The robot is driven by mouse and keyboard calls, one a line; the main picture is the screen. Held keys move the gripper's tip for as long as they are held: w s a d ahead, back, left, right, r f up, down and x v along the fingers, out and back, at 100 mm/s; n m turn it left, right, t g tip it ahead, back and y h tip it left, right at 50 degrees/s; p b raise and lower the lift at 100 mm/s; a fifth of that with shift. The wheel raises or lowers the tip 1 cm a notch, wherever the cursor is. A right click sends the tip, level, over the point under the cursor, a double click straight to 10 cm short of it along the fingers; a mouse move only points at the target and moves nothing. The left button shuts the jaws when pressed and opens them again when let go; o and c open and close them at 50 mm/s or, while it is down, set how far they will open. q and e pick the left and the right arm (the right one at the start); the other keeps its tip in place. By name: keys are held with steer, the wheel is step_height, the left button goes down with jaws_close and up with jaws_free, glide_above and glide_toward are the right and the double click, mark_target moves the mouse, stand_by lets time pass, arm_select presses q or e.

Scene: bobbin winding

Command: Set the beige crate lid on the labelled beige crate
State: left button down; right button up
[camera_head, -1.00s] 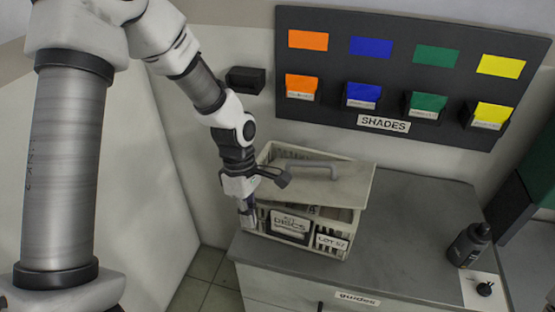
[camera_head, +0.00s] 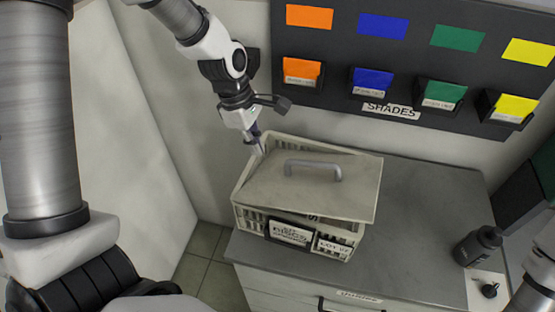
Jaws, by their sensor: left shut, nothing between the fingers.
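The beige crate lid (camera_head: 272,191), flat with a grey handle (camera_head: 313,168), lies askew across the top of the beige crate (camera_head: 345,238). It is turned relative to the rim and overhangs on the right side. Gaps show along the left and front, where the inside of the crate is partly visible. The crate stands on the grey cabinet top and has white labels (camera_head: 290,233) on its front. My left gripper (camera_head: 257,147) is shut and empty at the back left corner of the crate, beside the lid. Whether it touches the lid or rim, I cannot tell. My right gripper is out of view.
A dark bottle (camera_head: 478,246) stands at the right of the cabinet top (camera_head: 425,220). The SHADES board (camera_head: 400,60) with coloured cards and holders is on the wall behind.

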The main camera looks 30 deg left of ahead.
mark_target(286, 164)
arm_select(q)
steer(key=f, duration=0.2)
steer(key=w+f, duration=0.1)
steer(key=f, duration=0.3)
steer(key=shift+w+d+f, duration=0.2)
steer(key=shift+w+f, duration=0.1)
steer(key=d, duration=0.2)
steer(key=d+r+b, duration=0.1)
steer(key=d, duration=0.1)
steer(key=shift+s+d, duration=0.15)
steer(key=shift+d, duration=0.05)
steer(key=shift+w+a+f, duration=0.2)
steer(key=shift+w+a, duration=0.05)
steer(key=shift+w, duration=0.05)
steer(key=shift+d+f+b, duration=0.1)
steer(key=shift+d+b, duration=0.2)
steer(key=shift+b, duration=0.05)
steer(key=shift+d+b, duration=0.5)
steer(key=shift+d, duration=0.45)
steer(key=shift+d+r, duration=0.15)
steer(key=shift+r, duration=0.05)
steer(key=shift+w, duration=0.1)
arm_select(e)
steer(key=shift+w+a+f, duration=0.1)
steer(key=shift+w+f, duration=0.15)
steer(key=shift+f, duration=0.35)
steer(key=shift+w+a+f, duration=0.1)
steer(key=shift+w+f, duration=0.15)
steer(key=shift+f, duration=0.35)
